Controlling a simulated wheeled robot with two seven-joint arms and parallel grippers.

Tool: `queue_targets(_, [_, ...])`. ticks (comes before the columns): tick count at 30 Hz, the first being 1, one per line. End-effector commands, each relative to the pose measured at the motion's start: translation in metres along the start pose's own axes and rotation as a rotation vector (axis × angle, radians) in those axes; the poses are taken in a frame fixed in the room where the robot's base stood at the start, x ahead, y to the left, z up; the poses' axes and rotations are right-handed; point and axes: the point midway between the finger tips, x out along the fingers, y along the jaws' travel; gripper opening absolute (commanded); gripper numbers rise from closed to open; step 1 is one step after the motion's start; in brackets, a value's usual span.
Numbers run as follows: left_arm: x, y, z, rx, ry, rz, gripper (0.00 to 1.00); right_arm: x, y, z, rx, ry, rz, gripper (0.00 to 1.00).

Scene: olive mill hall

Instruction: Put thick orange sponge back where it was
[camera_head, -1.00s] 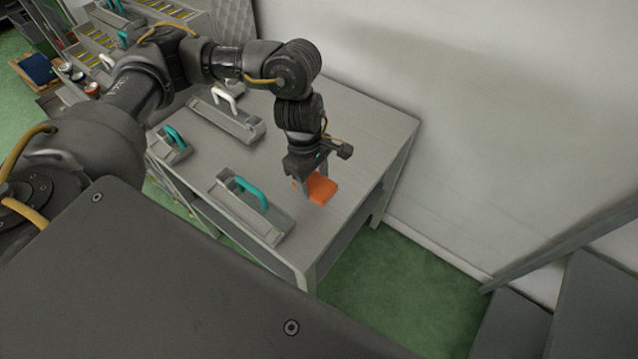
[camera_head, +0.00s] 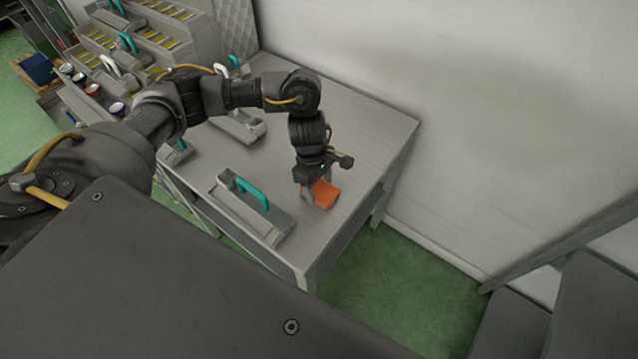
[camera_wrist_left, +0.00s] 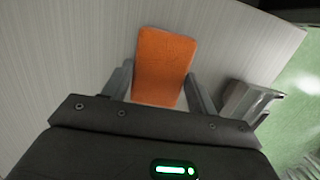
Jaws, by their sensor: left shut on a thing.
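The thick orange sponge (camera_head: 326,195) is at the right part of the grey table (camera_head: 365,135), near its right front edge. My left gripper (camera_head: 314,191) points down and is shut on the sponge. In the left wrist view the sponge (camera_wrist_left: 164,62) sits between the two fingers of my left gripper (camera_wrist_left: 160,88), one finger at each side. I cannot tell whether the sponge touches the tabletop or hangs just above it. My right gripper is not in view.
A grey metal tray with a teal handle (camera_head: 252,194) lies left of the sponge; its end (camera_wrist_left: 240,98) shows in the left wrist view. Another tray (camera_head: 240,126) lies farther back, partly behind my arm. The tabletop behind the sponge is clear. A wall stands beyond.

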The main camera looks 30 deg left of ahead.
Motion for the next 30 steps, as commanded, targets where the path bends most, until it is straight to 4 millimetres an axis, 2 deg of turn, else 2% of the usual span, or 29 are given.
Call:
queue_targets(6, [0.004,0.000,0.000,0.001,0.000,0.000,0.37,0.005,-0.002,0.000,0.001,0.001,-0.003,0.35])
queue_targets(7, [0.004,0.000,0.000,0.001,0.000,0.000,0.59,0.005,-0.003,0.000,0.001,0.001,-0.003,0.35])
queue_targets(12, [0.003,0.000,0.000,0.000,0.000,0.000,0.80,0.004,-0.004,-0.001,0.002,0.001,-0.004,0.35])
queue_targets(20, [0.002,0.000,0.000,0.000,0.000,0.000,0.80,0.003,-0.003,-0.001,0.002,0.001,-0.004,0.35])
queue_targets(23, [-0.003,0.000,0.001,0.000,0.000,0.000,0.80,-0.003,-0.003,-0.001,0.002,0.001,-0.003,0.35])
queue_targets(26, [-0.015,0.002,0.000,0.004,0.001,0.006,0.80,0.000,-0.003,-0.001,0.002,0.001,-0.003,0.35])
queue_targets(30, [-0.043,0.002,0.000,0.004,0.002,0.007,0.80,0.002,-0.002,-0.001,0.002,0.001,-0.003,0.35])
